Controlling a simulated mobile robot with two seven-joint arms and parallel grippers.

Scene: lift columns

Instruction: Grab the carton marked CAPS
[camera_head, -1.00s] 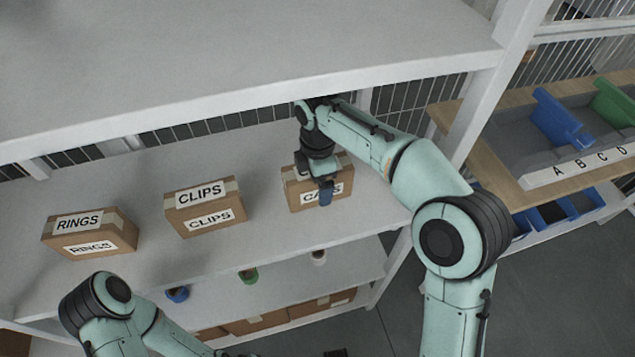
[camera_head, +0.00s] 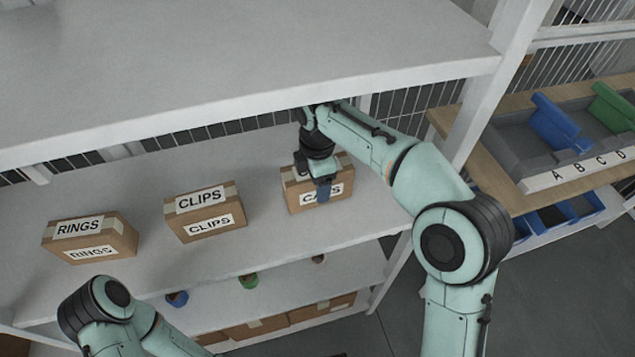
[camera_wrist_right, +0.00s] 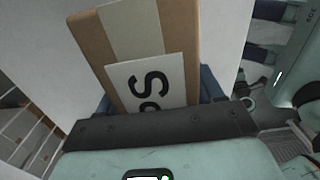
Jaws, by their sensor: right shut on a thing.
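The brown carton marked CAPS (camera_head: 298,197) stands on the middle shelf (camera_head: 250,228), at the right of the row of cartons. My right gripper (camera_head: 324,187) is shut on it from above, and the gripper and wrist cover part of its top and label. In the right wrist view the carton (camera_wrist_right: 181,40) fills the space between the blue fingers, with part of its white label showing. I cannot tell if the carton is clear of the shelf. My left arm shows at the lower left, but its gripper is out of view.
The CLIPS carton (camera_head: 205,211) and the RINGS carton (camera_head: 90,238) stand to the left on the same shelf. The upper shelf (camera_head: 240,60) lies over the right wrist. A white post (camera_head: 482,105) is to the right, beside a bench with blue and green bins (camera_head: 560,122).

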